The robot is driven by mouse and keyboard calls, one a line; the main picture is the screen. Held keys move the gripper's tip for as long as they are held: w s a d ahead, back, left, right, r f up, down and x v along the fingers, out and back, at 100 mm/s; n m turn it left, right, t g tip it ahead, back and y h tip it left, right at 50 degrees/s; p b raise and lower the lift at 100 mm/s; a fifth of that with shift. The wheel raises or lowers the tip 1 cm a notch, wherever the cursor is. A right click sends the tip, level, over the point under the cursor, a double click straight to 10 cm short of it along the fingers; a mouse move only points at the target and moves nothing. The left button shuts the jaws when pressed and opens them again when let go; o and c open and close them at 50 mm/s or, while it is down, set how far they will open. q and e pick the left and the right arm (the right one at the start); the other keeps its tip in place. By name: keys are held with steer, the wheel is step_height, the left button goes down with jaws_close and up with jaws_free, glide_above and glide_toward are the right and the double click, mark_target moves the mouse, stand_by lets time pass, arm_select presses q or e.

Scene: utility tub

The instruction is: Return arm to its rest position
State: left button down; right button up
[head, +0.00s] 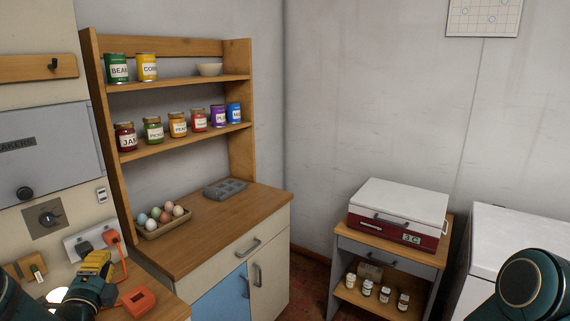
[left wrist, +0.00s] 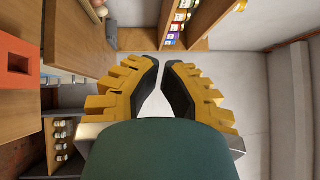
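My left gripper (head: 97,261), with yellow fingers, is low at the left in the head view, in front of the wall socket and over the wooden worktop. In the left wrist view its two fingers (left wrist: 161,68) show with a narrow gap between their tips and nothing between them. My right arm (head: 530,287) shows only as a dark teal link at the lower right corner. Its gripper is outside the picture.
An orange box (head: 139,301) on the worktop lies close beside my left gripper. A cable runs to an orange plug (head: 112,238). Eggs fill a tray (head: 151,233) on the wooden cabinet (head: 215,236). A white-lidded red appliance (head: 397,213) stands on a cart at right.

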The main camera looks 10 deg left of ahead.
arm_select(q)
steer(key=w+d+f+n+g+h, duration=0.1)
steer(key=d+f, duration=0.2)
steer(key=f, duration=0.1)
steer(key=w+d+f+n+g+h, duration=0.1)
steer(key=d+f+n, duration=0.1)
steer(key=f, duration=0.3)
steer(key=w+d+f+n+g, duration=0.1)
steer(key=d+f+n+g, duration=0.1)
steer(key=d+f, duration=0.2)
steer(key=shift+f+h, duration=0.2)
steer(key=shift+h, duration=0.2)
steer(key=s+d+f+n+g+h, duration=0.3)
steer(key=s+d+f+n+g, duration=0.15)
steer(key=d+f, duration=0.5)
steer(key=s+d+f+n+g+h, duration=0.2)
steer(key=s+d+f+n+g, duration=0.25)
steer(key=d+f, duration=0.45)
steer(key=s+d+f+n+g+h, duration=0.1)
steer(key=s+d+f+n+g, duration=0.1)
steer(key=s+d, duration=0.7)
steer(key=shift+f+n+g+h, duration=0.2)
steer(key=shift+n+g+h, duration=0.1)
steer(key=shift+n+g, duration=0.5)
